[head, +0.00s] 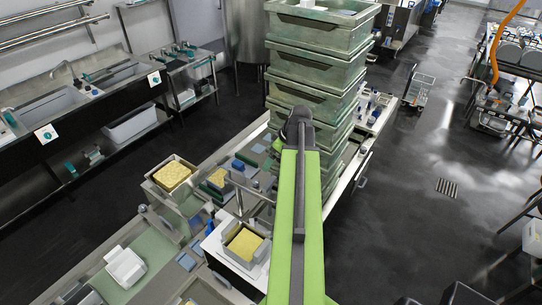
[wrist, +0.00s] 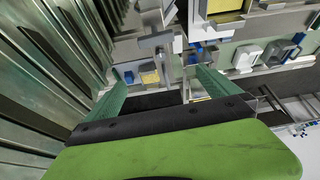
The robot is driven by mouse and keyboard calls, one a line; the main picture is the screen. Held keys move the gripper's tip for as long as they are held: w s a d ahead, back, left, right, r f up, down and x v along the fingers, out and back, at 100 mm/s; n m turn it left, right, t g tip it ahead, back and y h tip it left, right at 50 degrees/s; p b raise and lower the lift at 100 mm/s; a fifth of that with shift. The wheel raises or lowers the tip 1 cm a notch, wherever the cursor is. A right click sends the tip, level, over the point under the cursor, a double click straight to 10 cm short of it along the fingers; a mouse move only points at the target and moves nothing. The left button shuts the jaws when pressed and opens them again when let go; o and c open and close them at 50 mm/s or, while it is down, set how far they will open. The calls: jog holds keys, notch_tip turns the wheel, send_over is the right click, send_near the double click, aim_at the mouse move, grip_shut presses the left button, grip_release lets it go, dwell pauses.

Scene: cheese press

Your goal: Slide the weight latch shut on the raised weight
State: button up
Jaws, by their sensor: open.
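My gripper (wrist: 158,82) is open in the wrist view, its two green fingers spread wide with nothing held between them. A grey metal bar with a post (wrist: 153,42) shows beyond and between the fingertips, apart from them as far as I can tell. In the head view, a thin metal post with a crossbar (head: 239,196) stands beside a mould of yellow cheese (head: 245,242), left of my green arm. I cannot tell which part is the weight latch or the raised weight. My arm hides the gripper's fingers in the head view.
A tall stack of green crates (head: 316,62) stands close behind my arm and fills the left of the wrist view (wrist: 45,75). Another cheese mould (head: 172,174) and a white block (head: 125,267) are on the bench at left.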

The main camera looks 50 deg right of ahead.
jog(key=p+v, duration=0.3)
jog(key=v, duration=0.2)
jog(key=shift+r, duration=0.2)
